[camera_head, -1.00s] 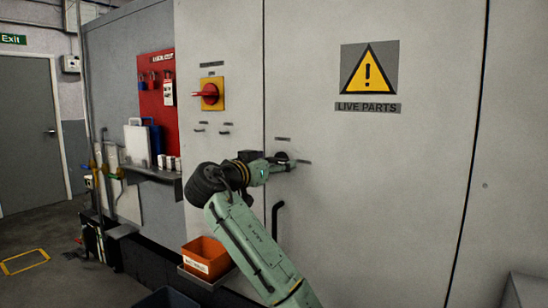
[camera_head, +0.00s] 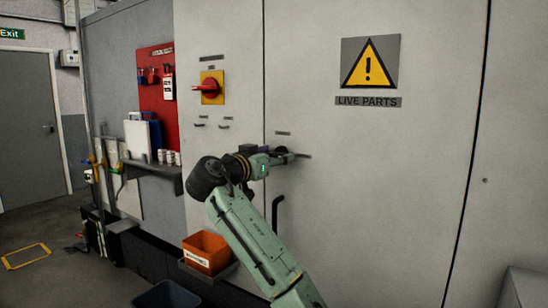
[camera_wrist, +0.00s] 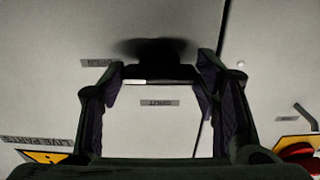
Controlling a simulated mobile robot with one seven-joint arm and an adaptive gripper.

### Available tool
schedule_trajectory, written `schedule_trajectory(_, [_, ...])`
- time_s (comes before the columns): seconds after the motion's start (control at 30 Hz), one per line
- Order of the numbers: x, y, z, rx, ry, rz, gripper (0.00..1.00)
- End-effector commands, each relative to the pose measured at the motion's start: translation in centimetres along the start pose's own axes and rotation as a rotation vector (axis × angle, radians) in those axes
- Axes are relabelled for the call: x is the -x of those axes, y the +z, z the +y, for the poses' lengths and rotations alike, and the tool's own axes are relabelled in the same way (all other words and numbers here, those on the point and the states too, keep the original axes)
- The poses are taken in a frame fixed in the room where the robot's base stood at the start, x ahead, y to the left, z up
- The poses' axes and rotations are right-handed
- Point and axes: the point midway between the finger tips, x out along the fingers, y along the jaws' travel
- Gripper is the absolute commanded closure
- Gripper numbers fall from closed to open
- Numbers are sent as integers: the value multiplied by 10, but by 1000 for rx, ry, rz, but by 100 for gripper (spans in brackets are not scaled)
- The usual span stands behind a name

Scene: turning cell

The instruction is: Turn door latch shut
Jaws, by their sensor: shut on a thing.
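The door latch (camera_wrist: 160,73) is a dark bar with a rounded base, on the grey cabinet door (camera_head: 355,205). In the wrist view it lies crosswise between the two fingers of my gripper (camera_wrist: 158,86), which is shut on it. That view is upside down, with an "OPEN" label (camera_wrist: 97,62) left of the latch and a "SHUT" label (camera_wrist: 160,102) below it. The bar runs crosswise in that view; its exact pointing direction is hard to tell. In the head view my gripper (camera_head: 288,156) meets the door and mostly hides the latch.
A black door handle (camera_head: 277,212) stands below my gripper. A red rotary switch (camera_head: 210,88) on a yellow plate is on the left panel. A warning sign (camera_head: 370,63) is at upper right. An orange bin (camera_head: 206,252) and a shelf (camera_head: 155,172) are at left.

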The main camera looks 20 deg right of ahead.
Motion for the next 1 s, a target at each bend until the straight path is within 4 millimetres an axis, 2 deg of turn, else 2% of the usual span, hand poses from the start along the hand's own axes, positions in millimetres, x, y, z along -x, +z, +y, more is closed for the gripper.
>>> schedule_trajectory(0.27, [0,1,0,18,0,-1,71])
schedule_trajectory(0.47, [0,4,-1,97,-3,-3,71])
schedule_trajectory(1.0, [0,0,0,573,0,-2,71])
